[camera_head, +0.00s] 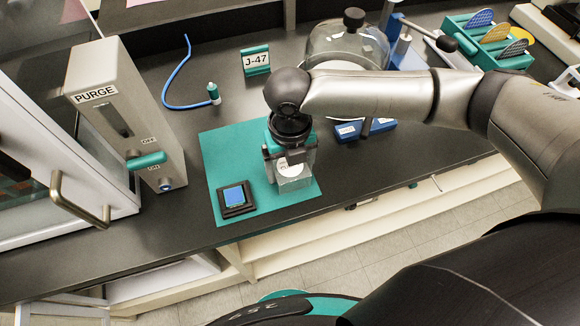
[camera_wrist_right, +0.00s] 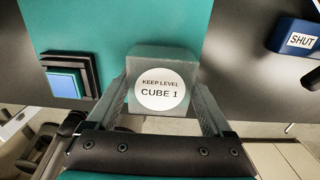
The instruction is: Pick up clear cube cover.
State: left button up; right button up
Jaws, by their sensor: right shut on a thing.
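The clear cube cover (camera_head: 292,180) is a see-through box with a round white label on the teal mat (camera_head: 224,152). In the right wrist view the cube cover (camera_wrist_right: 163,62) shows the label "KEEP LEVEL CUBE 1". My right gripper (camera_head: 288,158) comes down over it. Its two fingers are shut on opposite sides of the cover, as the right wrist view shows (camera_wrist_right: 162,95). Whether the cover touches the mat or is slightly raised, I cannot tell. My left gripper is not in view.
A dark square holder with a blue chip (camera_head: 236,197) sits on the mat, left of the cover. A PURGE box (camera_head: 120,110) with a teal lever stands farther left. A "J-47" sign (camera_head: 256,61), a glass dome (camera_head: 335,42) and a blue "SHUT" base (camera_head: 364,130) stand behind and right.

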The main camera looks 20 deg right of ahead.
jog(key=c, duration=0.5)
jog(key=shift+r, duration=0.15)
notch_tip(320, 180, up, 20)
jog(key=p, duration=0.3)
jog(key=o, duration=0.8)
jog(key=shift+c, duration=0.2)
grip_shut()
